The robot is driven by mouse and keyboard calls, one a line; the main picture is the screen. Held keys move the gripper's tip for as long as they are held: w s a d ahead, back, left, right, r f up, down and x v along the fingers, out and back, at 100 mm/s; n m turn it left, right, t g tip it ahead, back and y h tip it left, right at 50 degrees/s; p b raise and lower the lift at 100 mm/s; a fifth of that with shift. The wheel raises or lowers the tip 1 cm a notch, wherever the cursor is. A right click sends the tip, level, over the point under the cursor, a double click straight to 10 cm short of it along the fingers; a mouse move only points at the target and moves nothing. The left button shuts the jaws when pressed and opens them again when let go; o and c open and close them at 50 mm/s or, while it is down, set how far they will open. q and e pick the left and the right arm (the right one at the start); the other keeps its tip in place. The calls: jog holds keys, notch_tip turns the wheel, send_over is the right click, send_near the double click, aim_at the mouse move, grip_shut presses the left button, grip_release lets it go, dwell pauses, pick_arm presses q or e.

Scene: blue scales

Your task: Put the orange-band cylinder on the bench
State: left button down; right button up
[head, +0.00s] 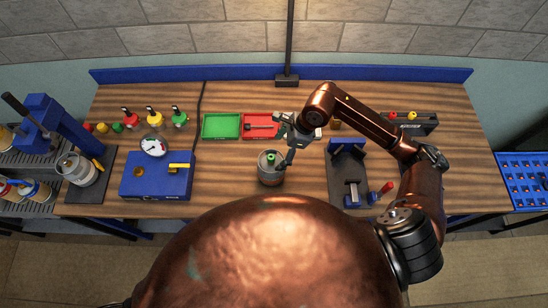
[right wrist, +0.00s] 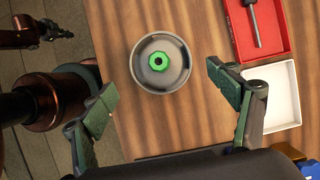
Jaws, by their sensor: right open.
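A grey metal cylinder (head: 270,168) with a green knob on top stands upright on the wooden bench (head: 230,185), near its front middle. From above, in the right wrist view, the cylinder (right wrist: 160,64) shows its round top and green knob; I cannot make out a band on its side. My right gripper (head: 287,150) is open just above and beside the cylinder. In the right wrist view the fingers of my right gripper (right wrist: 160,88) are spread wide, with the cylinder between and beyond them and nothing held.
Green (head: 221,126) and red (head: 259,126) trays lie behind the cylinder. A blue gauge box (head: 155,181) stands left, a blue vise-like fixture (head: 347,160) right. Another metal cylinder (head: 76,168) sits at the blue press, far left; more stand on the side rack (head: 20,207).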

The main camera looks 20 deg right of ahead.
jog(key=shift+v, duration=1.95)
